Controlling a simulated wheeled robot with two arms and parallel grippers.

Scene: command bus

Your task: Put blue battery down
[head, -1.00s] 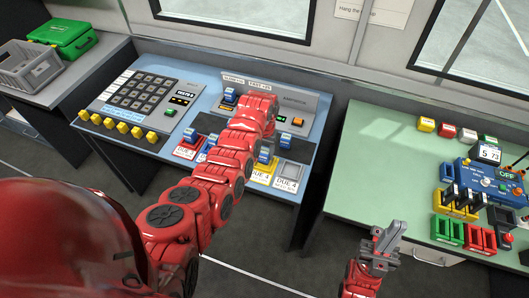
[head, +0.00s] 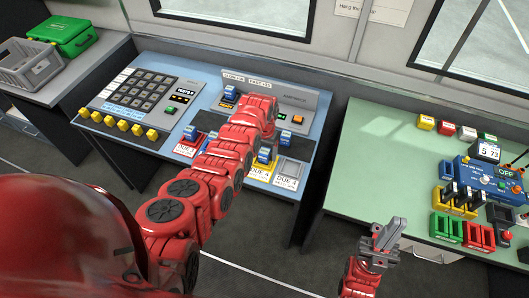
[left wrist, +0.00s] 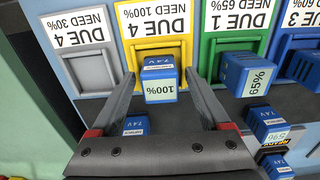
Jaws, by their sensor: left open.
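In the left wrist view a blue battery (left wrist: 160,85) marked 100% stands at the yellow-framed slot (left wrist: 175,48) labelled DUE 4, NEED 100%. It appears seated in that slot. My left gripper (left wrist: 163,76) is open, with one finger on each side of the battery and gaps between. In the head view my left arm hides this gripper; part of a blue battery (head: 265,154) shows beside the arm. My right gripper (head: 386,236) is in front of the green table, away from the batteries; its jaw gap is unclear.
The grey slot (left wrist: 90,68) beside the yellow one is empty. Other blue batteries (left wrist: 270,125) stand close on the dark strip. A keypad panel (head: 145,95) and a green table (head: 365,165) flank the work area.

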